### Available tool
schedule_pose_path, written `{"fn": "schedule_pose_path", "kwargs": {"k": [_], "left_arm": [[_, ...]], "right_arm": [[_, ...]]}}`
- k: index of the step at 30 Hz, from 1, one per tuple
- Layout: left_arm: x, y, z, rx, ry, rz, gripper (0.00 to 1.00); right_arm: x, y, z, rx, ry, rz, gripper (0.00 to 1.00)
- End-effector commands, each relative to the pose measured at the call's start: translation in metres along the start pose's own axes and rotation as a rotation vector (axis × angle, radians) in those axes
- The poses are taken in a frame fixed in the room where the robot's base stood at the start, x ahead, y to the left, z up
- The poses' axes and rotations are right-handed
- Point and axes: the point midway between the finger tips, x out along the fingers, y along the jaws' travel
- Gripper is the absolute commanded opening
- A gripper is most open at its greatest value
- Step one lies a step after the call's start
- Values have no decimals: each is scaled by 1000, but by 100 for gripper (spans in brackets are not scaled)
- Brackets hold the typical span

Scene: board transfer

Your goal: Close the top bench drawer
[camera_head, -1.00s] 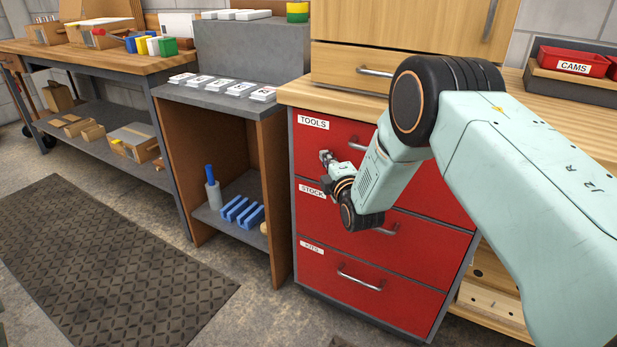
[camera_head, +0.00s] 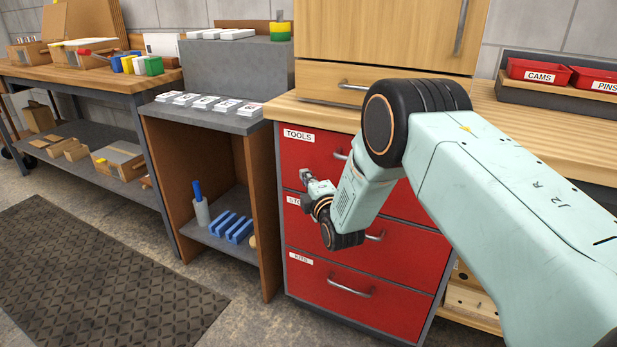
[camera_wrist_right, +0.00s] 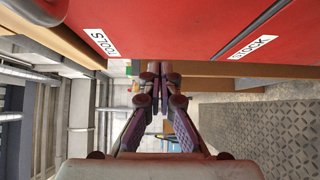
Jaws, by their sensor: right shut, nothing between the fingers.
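The top bench drawer (camera_head: 305,160) has a red front with a TOOLS label and a bar handle, partly covered by my right arm. Its front looks about flush with the red drawers below. My right gripper (camera_head: 305,175) is shut and empty, in front of the lower left part of that drawer front. I cannot tell whether it touches. In the right wrist view, the shut fingers (camera_wrist_right: 156,72) point past the drawer fronts, with the TOOLS front (camera_wrist_right: 150,15) alongside them. My left gripper is not in view.
The STOCK drawer (camera_head: 420,240) and KITS drawer (camera_head: 320,285) sit below, both with bar handles. A wooden drawer (camera_head: 320,85) stands above the worktop. An open shelf unit (camera_head: 262,165) adjoins on the left. A dark floor mat (camera_head: 90,280) lies at left.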

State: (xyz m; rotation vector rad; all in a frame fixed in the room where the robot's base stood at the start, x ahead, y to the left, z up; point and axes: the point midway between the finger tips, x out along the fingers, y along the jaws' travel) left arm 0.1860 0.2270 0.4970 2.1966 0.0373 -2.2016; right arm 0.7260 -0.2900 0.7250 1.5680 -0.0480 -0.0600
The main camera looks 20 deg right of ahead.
Motion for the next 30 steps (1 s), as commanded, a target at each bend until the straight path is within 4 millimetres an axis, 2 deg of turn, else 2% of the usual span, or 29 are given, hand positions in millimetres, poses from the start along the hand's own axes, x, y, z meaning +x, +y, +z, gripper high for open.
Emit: {"fn": "schedule_pose_path", "kwargs": {"k": [9,15,20,26,30], "left_arm": [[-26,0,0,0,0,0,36],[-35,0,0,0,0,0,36],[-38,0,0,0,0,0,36],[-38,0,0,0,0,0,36],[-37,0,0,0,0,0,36]], "right_arm": [[-55,1,2,0,1,-7,0],[-86,0,1,-1,1,-5,0],[-97,-1,1,-1,1,-2,0],[-99,-1,0,8,1,-2,0],[-100,-8,-1,132,0,-33,0]]}}
